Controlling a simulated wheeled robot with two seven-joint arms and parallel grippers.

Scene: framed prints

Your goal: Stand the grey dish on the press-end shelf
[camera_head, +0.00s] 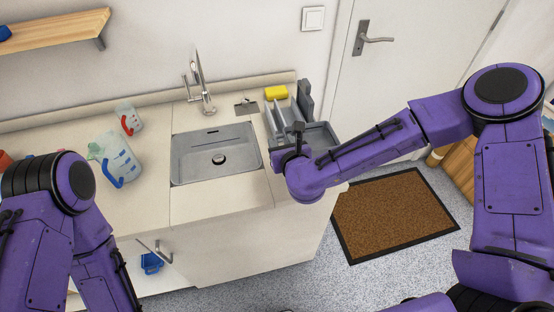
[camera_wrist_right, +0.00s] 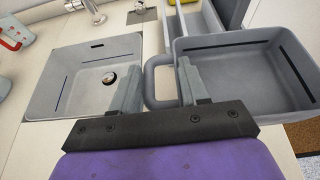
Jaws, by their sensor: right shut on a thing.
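The grey dish (camera_head: 322,134) is a rectangular open tray with a loop handle, at the right end of the counter. It also shows in the right wrist view (camera_wrist_right: 245,75), level and empty, with a dark stripe on its inner walls. My right gripper (camera_wrist_right: 158,84) has its two pale fingers either side of the dish's handle and is shut on it. In the head view the right gripper (camera_head: 296,136) is partly hidden by its own wrist. I cannot tell whether the dish rests on the counter. My left gripper is out of view. No shelf is clearly identifiable as the press-end one.
A grey caddy (camera_head: 271,122) and yellow sponge (camera_head: 276,93) stand behind the dish. The sink (camera_head: 190,160) is left of it, with a tall tap (camera_head: 200,85). Clear jugs (camera_head: 118,158) stand further left. A wooden shelf (camera_head: 50,38) is on the wall.

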